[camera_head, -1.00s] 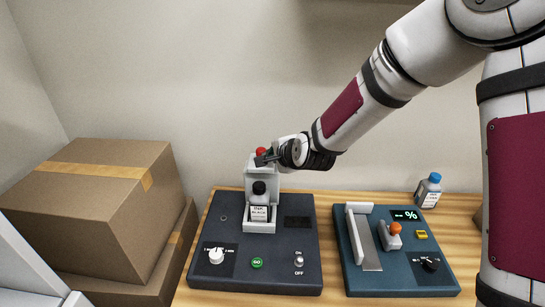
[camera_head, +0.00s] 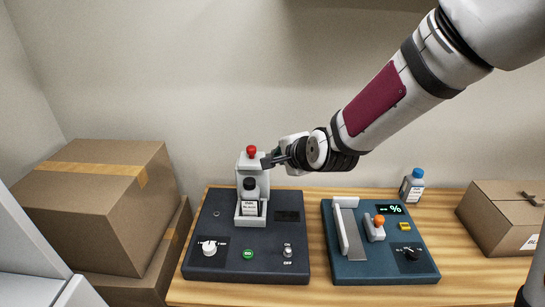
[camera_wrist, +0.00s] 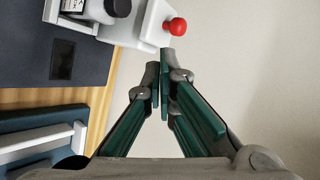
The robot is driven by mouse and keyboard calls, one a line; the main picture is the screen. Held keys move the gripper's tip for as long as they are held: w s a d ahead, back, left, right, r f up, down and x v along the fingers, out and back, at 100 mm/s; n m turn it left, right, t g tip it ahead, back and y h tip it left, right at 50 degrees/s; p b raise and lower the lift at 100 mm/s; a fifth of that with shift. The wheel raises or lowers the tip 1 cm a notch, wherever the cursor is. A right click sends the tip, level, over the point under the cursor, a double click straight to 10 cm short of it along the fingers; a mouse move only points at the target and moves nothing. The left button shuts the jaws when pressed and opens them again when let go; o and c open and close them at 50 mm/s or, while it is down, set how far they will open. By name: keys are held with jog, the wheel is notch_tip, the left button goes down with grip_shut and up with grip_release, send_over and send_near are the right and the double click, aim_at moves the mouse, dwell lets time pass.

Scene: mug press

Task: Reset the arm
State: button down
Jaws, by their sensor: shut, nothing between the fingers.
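My gripper (camera_head: 268,161) is in the air just right of the upper part of the white press (camera_head: 241,170) on the dark panel. In the wrist view my gripper (camera_wrist: 160,65) has its fingertips together with nothing between them. The red knob (camera_head: 251,151) tops the press; it also shows in the wrist view as a red knob (camera_wrist: 175,26), close beyond the fingertips and apart from them. A black-capped ink bottle (camera_head: 250,206) with a white label stands in the press.
The dark panel (camera_head: 230,262) has a white dial, a green button and a switch. A teal device (camera_head: 345,268) with an orange-knobbed lever stands to its right. A blue-capped bottle (camera_head: 413,186) and a cardboard box (camera_head: 500,215) are at the right; larger boxes (camera_head: 95,200) are at the left.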

jog(key=shift+s+d+r, duration=0.2)
jog(key=shift+s+r, duration=0.1)
jog(key=shift+s, duration=0.15)
jog(key=s+d+r+n+g+h, duration=0.1)
jog(key=s+d+r+n, duration=0.2)
jog(key=s, duration=0.7)
jog(key=s+d+r+n+g+h, duration=0.2)
jog(key=s+d+r+n, duration=0.2)
jog(key=s+d, duration=0.4)
jog(key=s+d+r+n+g+h, duration=0.1)
jog(key=s+d+n, duration=0.5)
jog(key=s, duration=0.7)
notch_tip(320, 180, up, 3)
jog(key=shift+d+f+g+h, duration=0.25)
jog(key=shift+g+h, duration=0.15)
jog(key=shift+g, duration=0.1)
